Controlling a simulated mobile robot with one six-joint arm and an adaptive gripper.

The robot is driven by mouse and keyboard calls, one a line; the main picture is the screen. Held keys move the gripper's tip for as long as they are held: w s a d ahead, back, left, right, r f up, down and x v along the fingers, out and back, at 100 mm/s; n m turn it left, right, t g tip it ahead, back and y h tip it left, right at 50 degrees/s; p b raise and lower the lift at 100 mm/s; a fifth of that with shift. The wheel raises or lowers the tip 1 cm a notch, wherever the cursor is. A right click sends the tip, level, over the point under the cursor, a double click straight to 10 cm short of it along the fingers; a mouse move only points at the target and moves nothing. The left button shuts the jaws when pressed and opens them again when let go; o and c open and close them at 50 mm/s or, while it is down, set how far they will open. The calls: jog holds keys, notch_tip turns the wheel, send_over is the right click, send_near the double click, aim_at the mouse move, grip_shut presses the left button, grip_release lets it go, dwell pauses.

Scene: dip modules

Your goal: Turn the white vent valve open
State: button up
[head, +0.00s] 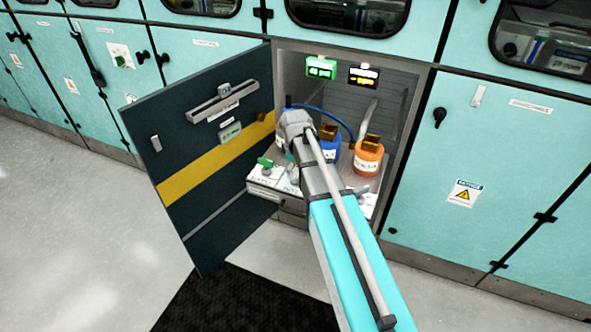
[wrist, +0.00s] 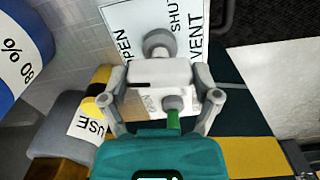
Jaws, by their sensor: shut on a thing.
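The white vent valve (wrist: 160,72) is a white block-shaped handle on a grey round hub, in the middle of the wrist view. Its label plate (wrist: 187,52) reads OPEN on the left, SHUT toward the upper right, and VENT. My gripper (wrist: 161,80) has one grey finger on each side of the white handle and is shut on it. I cannot tell which mark the handle points to. In the head view my arm reaches into the open cabinet and hides most of the valve and the gripper.
A valve with a green handle (head: 265,162) stands left on the cabinet's shelf. An orange bottle (head: 367,158) and a blue bottle (head: 330,150) stand behind my arm. The dark cabinet door (head: 205,200) is swung open to the left. Green (head: 321,67) and amber displays hang above.

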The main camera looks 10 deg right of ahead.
jog(key=shift+n, duration=0.8)
jog(key=o, duration=1)
jog(key=shift+c, duration=0.2)
jog(key=shift+m, duration=0.3)
